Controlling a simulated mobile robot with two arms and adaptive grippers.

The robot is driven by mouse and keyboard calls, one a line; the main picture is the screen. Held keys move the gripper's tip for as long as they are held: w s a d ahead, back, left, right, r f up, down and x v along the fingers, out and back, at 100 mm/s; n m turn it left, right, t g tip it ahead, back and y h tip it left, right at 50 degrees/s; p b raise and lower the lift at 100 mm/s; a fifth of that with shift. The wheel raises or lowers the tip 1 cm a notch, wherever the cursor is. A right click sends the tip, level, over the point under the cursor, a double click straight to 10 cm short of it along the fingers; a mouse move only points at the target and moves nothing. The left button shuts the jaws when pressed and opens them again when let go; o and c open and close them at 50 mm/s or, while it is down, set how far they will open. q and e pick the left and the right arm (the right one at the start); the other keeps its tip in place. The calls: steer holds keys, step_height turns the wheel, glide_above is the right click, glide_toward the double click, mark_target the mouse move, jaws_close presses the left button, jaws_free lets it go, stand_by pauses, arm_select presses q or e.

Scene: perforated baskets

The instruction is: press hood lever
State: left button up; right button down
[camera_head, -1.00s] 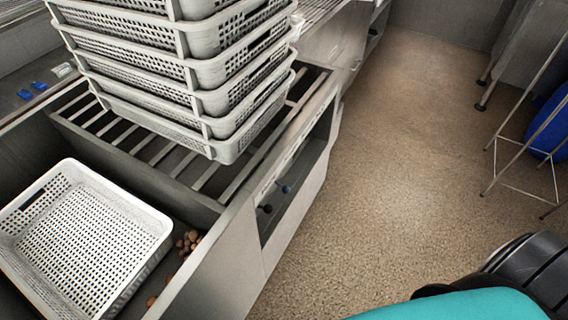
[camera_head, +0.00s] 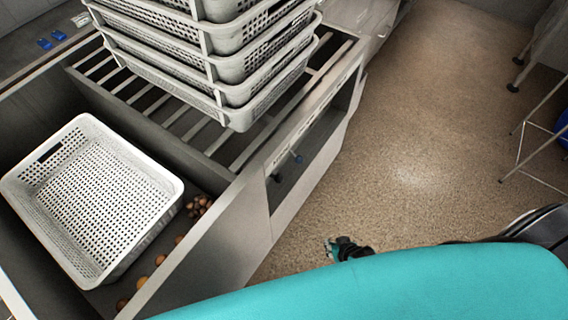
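I cannot make out a hood or a hood lever in the head view. Two small dark knobs, one with a blue end (camera_head: 296,157), sit at the opening in the front of the metal counter (camera_head: 232,222). A large teal link of my arm fills the lower right. Beyond its upper edge a small black and teal end (camera_head: 333,249) shows above the floor; it looks like my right gripper. It is too small to tell whether it is open or shut, and it is apart from the counter. My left gripper is not in view.
A stack of grey perforated baskets (camera_head: 237,94) stands on the counter's slatted rack (camera_head: 185,123). A single white basket (camera_head: 177,190) sits in the sink-like bay, with brown round items (camera_head: 199,205) beside it. A metal-legged stand (camera_head: 518,150) is at right.

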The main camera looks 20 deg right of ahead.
steer(key=w+a+r+m+t+y, duration=0.1)
steer(key=w+a+r+t+y, duration=0.15)
steer(key=w+r, duration=0.95)
steer(key=t+y, duration=0.1)
steer(key=t, duration=0.1)
glide_toward(271, 175)
steer(key=d+r, duration=0.4)
steer(key=shift+s+f+p, duration=0.1)
steer(key=shift+s+p, duration=0.2)
steer(key=shift+p, duration=0.15)
steer(key=shift+w, duration=0.1)
steer(key=x, duration=1)
steer(key=shift+b, duration=0.4)
